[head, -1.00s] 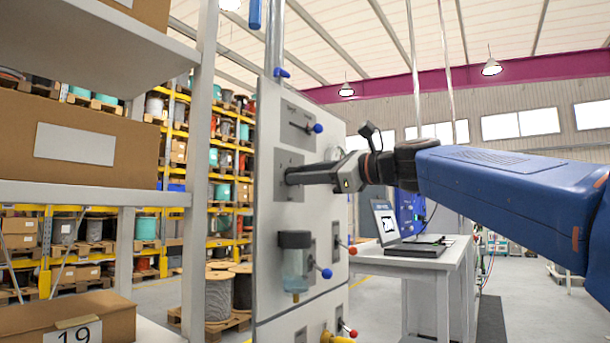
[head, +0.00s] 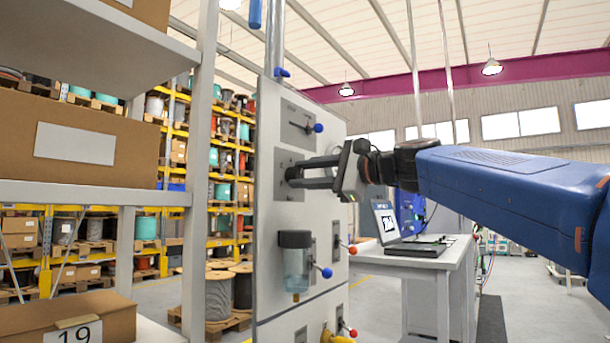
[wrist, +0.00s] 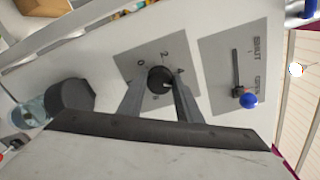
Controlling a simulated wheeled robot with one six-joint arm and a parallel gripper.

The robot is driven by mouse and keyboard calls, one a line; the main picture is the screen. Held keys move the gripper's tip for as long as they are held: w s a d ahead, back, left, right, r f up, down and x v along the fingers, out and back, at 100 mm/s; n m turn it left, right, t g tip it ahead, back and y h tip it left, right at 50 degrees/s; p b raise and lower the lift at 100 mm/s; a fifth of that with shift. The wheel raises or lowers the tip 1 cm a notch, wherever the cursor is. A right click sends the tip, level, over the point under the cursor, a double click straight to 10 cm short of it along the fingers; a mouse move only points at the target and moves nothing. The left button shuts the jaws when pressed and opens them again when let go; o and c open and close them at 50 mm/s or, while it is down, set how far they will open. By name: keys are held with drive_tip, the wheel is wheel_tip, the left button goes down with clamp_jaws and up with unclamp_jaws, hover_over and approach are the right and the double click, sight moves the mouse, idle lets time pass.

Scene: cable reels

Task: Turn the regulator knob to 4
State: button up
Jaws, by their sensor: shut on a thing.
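The dark round regulator knob (head: 291,174) sits on a small grey plate on the upright light panel (head: 272,235). In the wrist view, the knob (wrist: 160,80) is between my two finger ends, with digits around it on the tilted-looking plate (wrist: 128,66); a 2 and a 4 seem legible. The knob's pointer is too small to read. My gripper (head: 296,173) reaches in from the right with its fingers straight at the panel. It also shows in the wrist view (wrist: 158,86), shut on the knob, one finger on each side.
A blue-tipped lever (head: 318,128) on a slotted plate is above the knob. A clear bowl with a dark top (head: 295,262) and a blue-tipped lever (head: 327,272) are below. A shelf with boxes (head: 80,140) stands left; a laptop table (head: 440,262) stands right.

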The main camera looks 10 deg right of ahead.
drive_tip(key=n, duration=0.5)
drive_tip(key=shift+f, duration=0.15)
drive_tip(key=shift+n, duration=0.3)
idle(0.3)
drive_tip(key=o, duration=1)
drive_tip(key=shift+o, duration=0.2)
drive_tip(key=shift+s+d, duration=0.1)
drive_tip(key=shift+s, duration=0.05)
drive_tip(key=v, duration=1.7)
drive_tip(key=shift+d, duration=0.1)
